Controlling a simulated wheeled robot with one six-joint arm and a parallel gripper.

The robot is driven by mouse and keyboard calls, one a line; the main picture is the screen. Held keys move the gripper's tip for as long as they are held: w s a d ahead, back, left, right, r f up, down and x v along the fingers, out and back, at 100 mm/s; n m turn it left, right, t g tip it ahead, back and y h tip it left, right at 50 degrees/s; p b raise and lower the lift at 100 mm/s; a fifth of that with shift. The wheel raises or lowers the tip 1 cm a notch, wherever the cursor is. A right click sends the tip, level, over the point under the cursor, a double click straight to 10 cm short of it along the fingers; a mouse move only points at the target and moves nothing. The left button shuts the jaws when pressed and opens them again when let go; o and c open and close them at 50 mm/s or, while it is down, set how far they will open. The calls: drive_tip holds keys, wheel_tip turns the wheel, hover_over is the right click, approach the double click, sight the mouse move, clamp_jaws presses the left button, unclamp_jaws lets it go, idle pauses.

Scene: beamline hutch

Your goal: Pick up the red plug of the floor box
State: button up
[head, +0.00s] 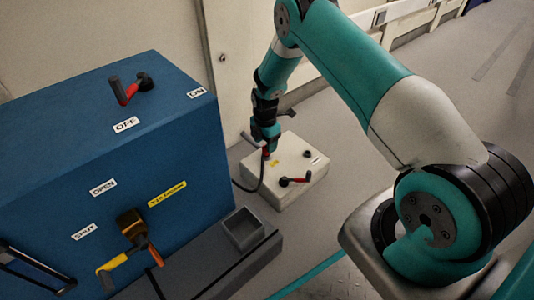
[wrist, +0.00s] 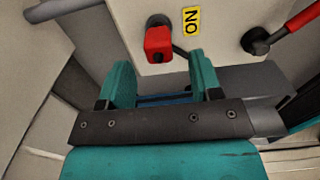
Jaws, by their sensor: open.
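The white floor box (head: 312,187) stands on the floor right of the blue cabinet. Its red plug (head: 265,152) sits at the box's left side, with a black cable beside it, partly hidden by my gripper (head: 266,142). In the wrist view the red plug (wrist: 158,41) has a dark round base on the box face (wrist: 222,55). My gripper (wrist: 160,68) is open, and its two teal fingers point at the plug. The plug shows just beyond the fingertips, roughly centred between them. No contact can be made out.
A red-handled lever (head: 296,181) is on the box, right of the plug; it also shows in the wrist view (wrist: 296,22). A yellow ON label (wrist: 191,19) is beside the plug. The blue cabinet (head: 60,130) and a grey open bin (head: 243,229) stand left. Floor at the right is clear.

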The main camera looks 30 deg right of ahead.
drive_tip(key=f+b, duration=0.2)
drive_tip(key=f, duration=0.1)
drive_tip(key=f+b, duration=0.1)
drive_tip(key=shift+w+d+f+b, duration=0.1)
drive_tip(key=shift+d+f+b, duration=0.2)
drive_tip(key=shift+f, duration=0.05)
drive_tip(key=shift+r, duration=0.15)
clamp_jaws()
